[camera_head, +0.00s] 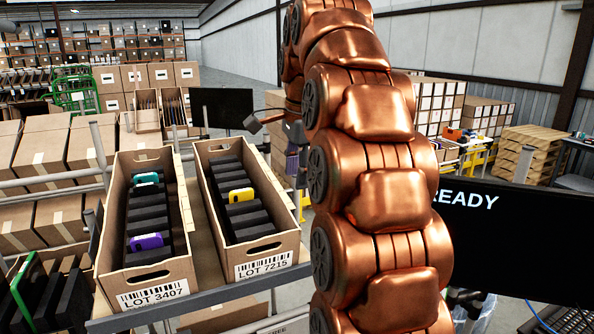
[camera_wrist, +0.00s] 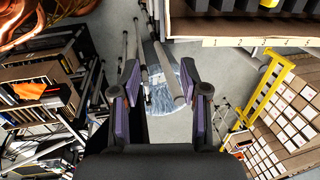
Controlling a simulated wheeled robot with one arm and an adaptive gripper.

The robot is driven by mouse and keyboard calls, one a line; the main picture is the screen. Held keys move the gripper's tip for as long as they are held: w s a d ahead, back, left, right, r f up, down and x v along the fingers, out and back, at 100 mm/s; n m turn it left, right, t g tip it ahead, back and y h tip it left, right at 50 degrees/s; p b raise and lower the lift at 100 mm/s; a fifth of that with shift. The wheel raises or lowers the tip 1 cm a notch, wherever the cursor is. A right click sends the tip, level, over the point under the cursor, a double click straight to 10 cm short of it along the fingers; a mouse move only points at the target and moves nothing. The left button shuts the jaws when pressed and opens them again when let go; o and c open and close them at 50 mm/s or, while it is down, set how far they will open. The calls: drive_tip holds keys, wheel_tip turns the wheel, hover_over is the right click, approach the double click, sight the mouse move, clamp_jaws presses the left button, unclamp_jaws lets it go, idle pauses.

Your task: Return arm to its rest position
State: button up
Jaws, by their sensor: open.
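My copper-coloured arm (camera_head: 370,180) stands raised in the middle of the head view, with its upper part running out of the top edge. My gripper (camera_head: 292,163) is partly hidden behind the arm, to the right of the two cartons. In the wrist view my gripper (camera_wrist: 160,82) is open, with purple pads on both fingers. Nothing is between the fingers; the floor and a mop-like bundle of grey strands (camera_wrist: 161,98) show beyond them.
Tilted cartons LOT 3407 (camera_head: 155,280) and LOT 7215 (camera_head: 265,255) hold black dividers and a few coloured items. A black READY screen (camera_head: 500,245) is at right. A yellow frame (camera_wrist: 265,92) stands right in the wrist view.

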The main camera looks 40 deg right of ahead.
idle(0.4)
drive_tip(key=s+a+f+n+g+b, duration=0.1)
drive_tip(key=s+a+f+n, duration=0.45)
drive_tip(key=a+f, duration=0.2)
drive_tip(key=s+a+f+n+g, duration=0.1)
drive_tip(key=s+a+f+n, duration=0.3)
drive_tip(key=a+f+n, duration=0.3)
drive_tip(key=s+a+f+n+g, duration=0.1)
drive_tip(key=s+a+f+n, duration=0.2)
drive_tip(key=s+f, duration=0.4)
drive_tip(key=s+a+f+n, duration=0.4)
drive_tip(key=s+f, duration=0.3)
drive_tip(key=s, duration=0.2)
drive_tip(key=shift+f+n+g+y+b, duration=0.2)
drive_tip(key=shift+n+g+y+b, duration=0.1)
drive_tip(key=shift+n+g+b, duration=0.25)
